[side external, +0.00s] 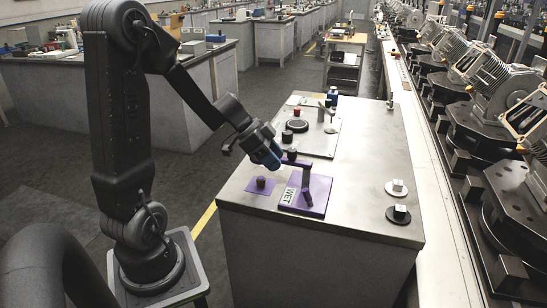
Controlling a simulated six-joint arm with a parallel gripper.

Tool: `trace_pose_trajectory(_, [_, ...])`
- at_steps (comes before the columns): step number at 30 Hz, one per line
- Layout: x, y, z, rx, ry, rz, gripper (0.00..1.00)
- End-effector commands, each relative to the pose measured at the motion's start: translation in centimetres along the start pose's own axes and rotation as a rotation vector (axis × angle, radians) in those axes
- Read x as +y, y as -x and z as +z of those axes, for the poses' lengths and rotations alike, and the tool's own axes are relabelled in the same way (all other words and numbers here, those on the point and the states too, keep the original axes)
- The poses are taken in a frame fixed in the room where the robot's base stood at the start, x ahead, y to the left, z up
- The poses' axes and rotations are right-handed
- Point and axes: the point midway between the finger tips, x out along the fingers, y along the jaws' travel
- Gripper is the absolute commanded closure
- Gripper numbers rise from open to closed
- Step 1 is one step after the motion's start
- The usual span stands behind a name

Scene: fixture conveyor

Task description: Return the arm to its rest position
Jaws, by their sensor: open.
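My gripper (272,160) is at the left side of the metal table, above the purple pieces. Its blue end points down and to the right. The fingers are small and partly hidden here, and I see nothing clearly held between them. A dark horizontal part of a stand (304,166) is close to the gripper tip; I cannot tell whether they touch. The stand rises from a purple plate (318,204) with a white "WET" label (289,196). A smaller purple square (250,186) with a dark knob (261,183) lies to its left.
The metal table (350,195) has clear room in its middle and right. Two discs with pale blocks, one white (396,188) and one black (399,214), stand at the right edge. A pale plate (322,140) with dark round parts is behind. A conveyor line (510,200) runs along the right.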

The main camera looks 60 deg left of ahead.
Motion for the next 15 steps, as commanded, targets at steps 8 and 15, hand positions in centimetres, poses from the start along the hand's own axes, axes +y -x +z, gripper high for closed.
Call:
trace_pose_trajectory(8, [0.0, 0.0, 0.0, 0.000, 0.000, 0.000, 0.54])
trace_pose_trajectory(15, [4.0, 0.5, -2.9, -0.063, 0.031, 0.032, 0.54])
